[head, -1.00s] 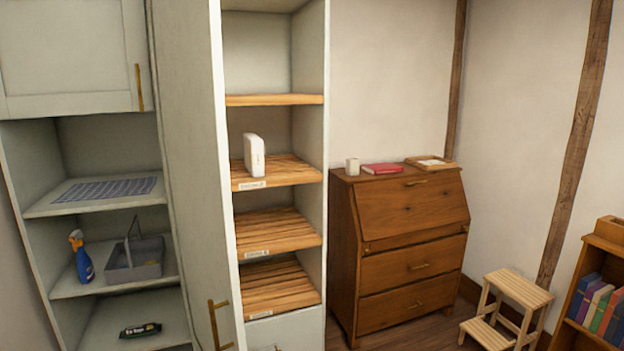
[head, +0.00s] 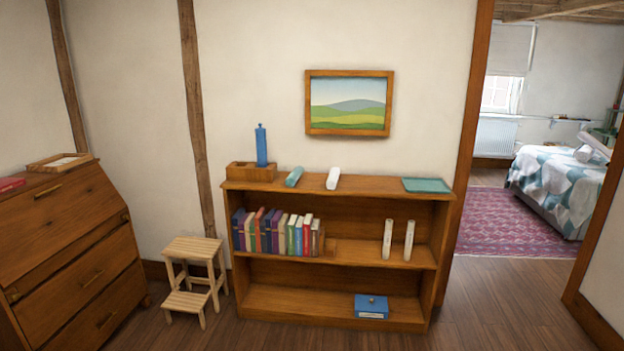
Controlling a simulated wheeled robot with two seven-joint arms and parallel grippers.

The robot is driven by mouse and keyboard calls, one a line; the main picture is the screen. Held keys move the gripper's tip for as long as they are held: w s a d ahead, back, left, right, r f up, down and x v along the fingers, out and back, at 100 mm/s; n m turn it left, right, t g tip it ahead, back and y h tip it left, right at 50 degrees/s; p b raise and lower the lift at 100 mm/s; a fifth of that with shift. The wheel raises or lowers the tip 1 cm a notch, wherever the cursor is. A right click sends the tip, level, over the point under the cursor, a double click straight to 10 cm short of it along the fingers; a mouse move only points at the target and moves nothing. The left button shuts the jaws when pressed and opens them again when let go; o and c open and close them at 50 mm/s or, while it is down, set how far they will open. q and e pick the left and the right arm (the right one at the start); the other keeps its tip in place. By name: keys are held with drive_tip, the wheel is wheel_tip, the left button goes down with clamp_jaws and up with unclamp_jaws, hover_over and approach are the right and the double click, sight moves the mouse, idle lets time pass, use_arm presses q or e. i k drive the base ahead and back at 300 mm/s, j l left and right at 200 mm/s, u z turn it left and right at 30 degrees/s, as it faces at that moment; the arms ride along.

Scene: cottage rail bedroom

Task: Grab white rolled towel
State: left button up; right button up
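A white rolled item (head: 333,178), which looks like the rolled towel, lies on top of the wooden bookshelf (head: 350,188). A green rolled item (head: 293,177) lies just left of it, apart from it. On the middle shelf, two white upright cylinders (head: 388,239) stand side by side at the right; I cannot tell what they are. Neither of my grippers shows in the head view.
On the bookshelf top are a wooden box (head: 250,172), a blue bottle (head: 261,146) and a teal tray (head: 426,185). A step stool (head: 194,272) and a wooden bureau (head: 75,265) stand left. A doorway at right opens to a bedroom with a bed (head: 558,185). Floor in front is partly clear.

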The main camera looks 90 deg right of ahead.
sight(332, 181)
drive_tip(key=z, duration=2.95)
drive_tip(key=i+j, duration=0.1)
drive_tip(key=i, duration=0.25)
